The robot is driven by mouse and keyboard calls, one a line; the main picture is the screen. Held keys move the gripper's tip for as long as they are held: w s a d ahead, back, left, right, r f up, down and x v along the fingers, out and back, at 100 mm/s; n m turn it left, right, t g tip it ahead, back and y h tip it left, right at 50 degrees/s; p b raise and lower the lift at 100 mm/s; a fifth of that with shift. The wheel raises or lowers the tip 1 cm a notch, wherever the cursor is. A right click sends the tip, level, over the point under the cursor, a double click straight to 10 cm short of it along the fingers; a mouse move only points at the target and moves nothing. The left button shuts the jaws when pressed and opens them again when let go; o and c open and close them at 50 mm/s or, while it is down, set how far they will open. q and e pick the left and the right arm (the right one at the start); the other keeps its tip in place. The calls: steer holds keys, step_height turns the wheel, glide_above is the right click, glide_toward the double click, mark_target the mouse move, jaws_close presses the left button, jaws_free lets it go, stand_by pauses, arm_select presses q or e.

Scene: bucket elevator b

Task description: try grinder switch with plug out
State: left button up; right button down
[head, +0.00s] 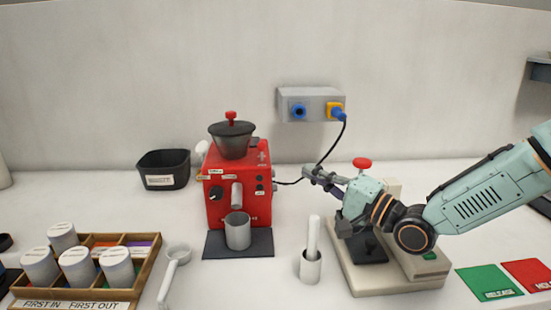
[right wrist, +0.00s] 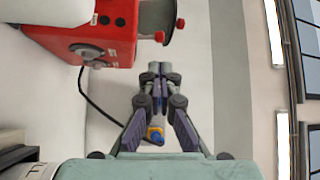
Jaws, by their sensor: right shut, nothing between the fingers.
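The red machine (head: 238,205), with a dark hopper and red lid knob on top, stands mid-counter; its front has a dark dial (head: 215,193) and small labelled buttons. It also shows sideways in the right wrist view (right wrist: 100,30). A black cable (head: 330,148) runs from its right side up to a yellow-and-blue plug (head: 337,112) at the right socket of the grey wall box (head: 311,92). The plug shows between my fingers' lower links in the right wrist view (right wrist: 155,135). My right gripper (head: 310,172) is shut and empty, right of the machine, near the cable.
A steel jug (head: 238,232) stands before the machine. A beige-based device (head: 385,280) is partly hidden behind my right arm, a white cylinder (head: 311,265) beside it. A black bin (head: 163,170), a wooden tray of canisters (head: 150,262), and green (head: 489,282) and red mats surround.

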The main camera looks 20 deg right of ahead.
mark_target(265, 148)
steer(key=b+x, duration=0.1)
steer(key=x, duration=0.3)
steer(key=b+x, duration=0.1)
steer(key=x, duration=0.4)
steer(key=shift+w+a, duration=0.1)
steer(key=shift+a, duration=0.25)
steer(key=shift+x, duration=0.75)
steer(key=shift+r, duration=0.1)
